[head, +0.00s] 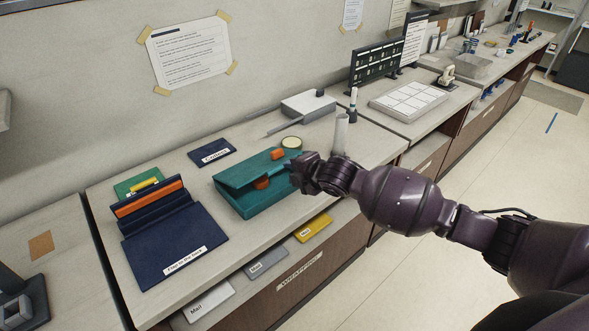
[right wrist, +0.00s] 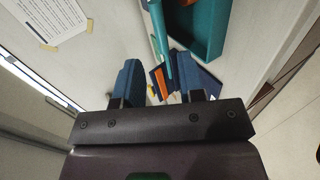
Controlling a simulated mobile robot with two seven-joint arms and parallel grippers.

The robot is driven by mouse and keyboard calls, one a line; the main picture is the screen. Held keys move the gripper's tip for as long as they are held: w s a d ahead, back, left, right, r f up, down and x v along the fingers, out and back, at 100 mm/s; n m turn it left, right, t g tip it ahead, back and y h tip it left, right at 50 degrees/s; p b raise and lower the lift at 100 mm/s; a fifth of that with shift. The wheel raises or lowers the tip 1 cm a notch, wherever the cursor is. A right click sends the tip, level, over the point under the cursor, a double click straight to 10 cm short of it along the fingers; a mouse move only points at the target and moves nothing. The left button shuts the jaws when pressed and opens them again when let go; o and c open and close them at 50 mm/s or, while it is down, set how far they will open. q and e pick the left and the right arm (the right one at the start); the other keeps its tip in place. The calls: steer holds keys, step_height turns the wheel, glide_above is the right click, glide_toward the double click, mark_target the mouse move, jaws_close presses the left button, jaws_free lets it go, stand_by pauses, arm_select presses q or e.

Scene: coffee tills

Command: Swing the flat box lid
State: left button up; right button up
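The teal flat box (head: 262,200) sits on the counter with its lid (head: 243,170) tilted partly open. One orange piece (head: 277,154) is on the lid and another (head: 261,183) shows at the gap below it. My right gripper (head: 298,175) is at the right end of the box, close to the lid. In the right wrist view, the fingers of my right gripper (right wrist: 160,82) stand apart. The lid's narrow edge (right wrist: 158,30) runs down toward the gap between them; I cannot tell whether they touch it. The open box (right wrist: 205,25) shows beyond. My left gripper is out of view.
A navy folder (head: 178,245) with an orange bar lies left of the box. A navy labelled pad (head: 212,152) lies behind it. A tape roll (head: 291,143), a white cylinder (head: 341,135) and a grey-white device (head: 308,104) stand near the gripper. The counter's front edge is close.

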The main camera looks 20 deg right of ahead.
mark_target(278, 170)
steer(key=b+x, duration=0.1)
steer(key=x, duration=0.7)
steer(key=shift+c, duration=0.6)
jaws_close()
